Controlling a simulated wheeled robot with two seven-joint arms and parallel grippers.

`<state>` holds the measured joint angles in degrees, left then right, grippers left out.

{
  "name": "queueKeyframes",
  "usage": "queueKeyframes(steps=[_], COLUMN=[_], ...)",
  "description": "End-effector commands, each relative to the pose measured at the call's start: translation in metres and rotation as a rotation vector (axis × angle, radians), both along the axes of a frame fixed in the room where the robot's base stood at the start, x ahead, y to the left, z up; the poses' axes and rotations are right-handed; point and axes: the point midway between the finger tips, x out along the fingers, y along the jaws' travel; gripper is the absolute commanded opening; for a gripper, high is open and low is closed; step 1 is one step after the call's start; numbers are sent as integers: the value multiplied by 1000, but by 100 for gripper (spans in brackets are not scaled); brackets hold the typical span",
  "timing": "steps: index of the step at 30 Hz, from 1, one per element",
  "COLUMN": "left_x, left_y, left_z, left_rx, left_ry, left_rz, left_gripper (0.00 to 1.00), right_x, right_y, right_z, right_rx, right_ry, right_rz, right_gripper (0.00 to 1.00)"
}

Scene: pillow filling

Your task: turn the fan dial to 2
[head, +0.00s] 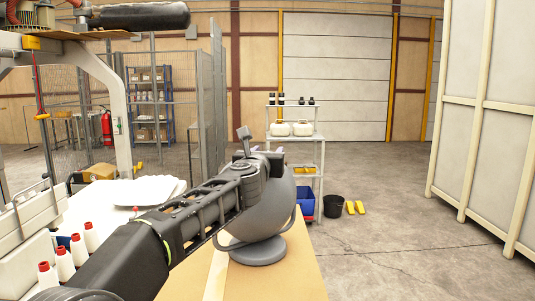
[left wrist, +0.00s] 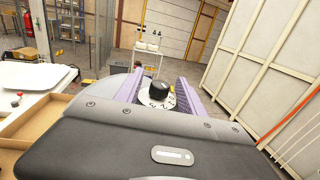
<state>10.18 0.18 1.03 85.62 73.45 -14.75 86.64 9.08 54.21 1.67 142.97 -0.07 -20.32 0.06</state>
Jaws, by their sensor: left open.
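The grey fan (head: 275,205) stands on its round base on a cardboard-brown table top. My left arm crosses in front of much of it. In the left wrist view the fan dial is a black knob (left wrist: 157,100) on a white disc with dark figures; its setting is not readable. My left gripper (left wrist: 160,87) is open, with one purple finger on each side of the knob. I cannot tell whether the fingers touch it. In the head view the left gripper (head: 267,150) is mostly hidden behind its own wrist at the top of the fan. My right gripper is not in view.
Red-capped white bottles (head: 78,250) and a white pillow-like item (head: 122,192) are at the left. Behind stands a white shelf cart (head: 320,140) with a blue bin (head: 306,201); a black bucket (head: 333,206) is beside it. Floor at the right is open, up to a tall panel.

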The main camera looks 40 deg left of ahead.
Motion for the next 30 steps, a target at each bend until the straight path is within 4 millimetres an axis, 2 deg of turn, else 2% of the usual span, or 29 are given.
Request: queueKeyframes(steps=[5, 16, 20, 30], left_x=[-14, -65, -70, -70], left_y=[-7, -30, -32, -32], left_z=[0, 0, 0, 0], left_rx=[1, 1, 0, 0], left_ry=[-2, -2, 0, 0], left_rz=[-1, 0, 0, 0], left_gripper=[46, 46, 46, 46], right_x=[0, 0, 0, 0], right_y=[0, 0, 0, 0], right_z=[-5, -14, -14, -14], right_rx=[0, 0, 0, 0], right_ry=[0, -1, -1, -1], right_rz=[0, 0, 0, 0], right_gripper=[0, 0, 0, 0])
